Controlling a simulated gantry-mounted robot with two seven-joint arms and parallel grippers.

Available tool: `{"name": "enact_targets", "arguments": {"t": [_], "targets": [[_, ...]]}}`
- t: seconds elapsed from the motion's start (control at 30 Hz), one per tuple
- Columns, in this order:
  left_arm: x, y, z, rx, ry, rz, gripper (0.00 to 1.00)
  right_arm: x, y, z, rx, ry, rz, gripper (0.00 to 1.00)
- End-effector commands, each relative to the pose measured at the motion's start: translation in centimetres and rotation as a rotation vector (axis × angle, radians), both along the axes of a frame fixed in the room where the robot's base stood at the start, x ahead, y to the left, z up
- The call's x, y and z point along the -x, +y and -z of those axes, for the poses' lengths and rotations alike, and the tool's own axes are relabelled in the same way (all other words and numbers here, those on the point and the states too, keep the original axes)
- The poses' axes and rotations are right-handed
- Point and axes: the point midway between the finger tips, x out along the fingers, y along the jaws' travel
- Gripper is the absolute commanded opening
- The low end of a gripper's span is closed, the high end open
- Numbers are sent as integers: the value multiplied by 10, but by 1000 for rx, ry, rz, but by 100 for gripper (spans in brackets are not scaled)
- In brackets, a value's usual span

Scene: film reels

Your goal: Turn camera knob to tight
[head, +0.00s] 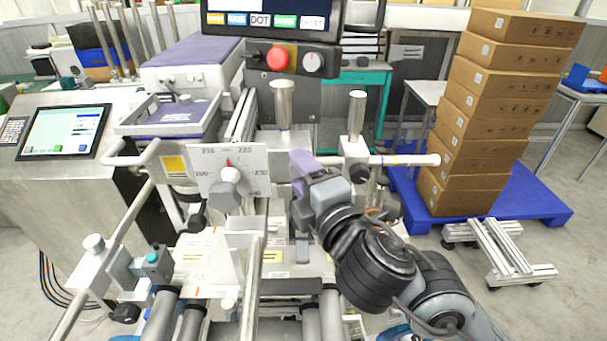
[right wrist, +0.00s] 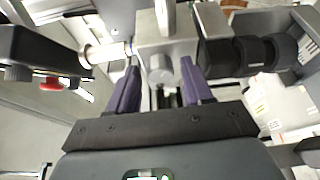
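I cannot tell for certain which knob is the camera knob. In the right wrist view a black ribbed knob (right wrist: 250,56) sits on the right side of a metal clamp block (right wrist: 165,45), just right of my gripper. In the head view a black knob (head: 356,173) shows below the right metal post (head: 356,118). My right gripper (head: 301,166) is beside that post, its purple fingers pointing up-left. In the right wrist view the gripper (right wrist: 158,68) is open, with a round metal end (right wrist: 160,70) visible between or beyond its fingers. My left gripper is not in view.
A scale plate with a pointer knob (head: 229,181) stands left of my right gripper. A horizontal white bar (head: 405,160) runs beside the right post. A red button (head: 277,59) is under the monitor. Stacked boxes (head: 490,115) stand at right. A tablet (head: 65,132) is at left.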

Motion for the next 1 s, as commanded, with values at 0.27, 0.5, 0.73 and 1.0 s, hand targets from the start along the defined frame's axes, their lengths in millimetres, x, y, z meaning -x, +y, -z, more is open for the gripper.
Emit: {"name": "enact_targets", "arguments": {"t": [0.27, 0.5, 0.73, 1.0], "targets": [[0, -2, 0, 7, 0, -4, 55, 0, 0, 0, 1, 0, 0, 57], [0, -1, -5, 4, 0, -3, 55, 12, -5, -1, 2, 0, -1, 57], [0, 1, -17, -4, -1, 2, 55, 46, -21, -3, 3, 0, -1, 57], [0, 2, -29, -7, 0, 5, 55, 84, -38, -3, 2, 0, 0, 57]]}}
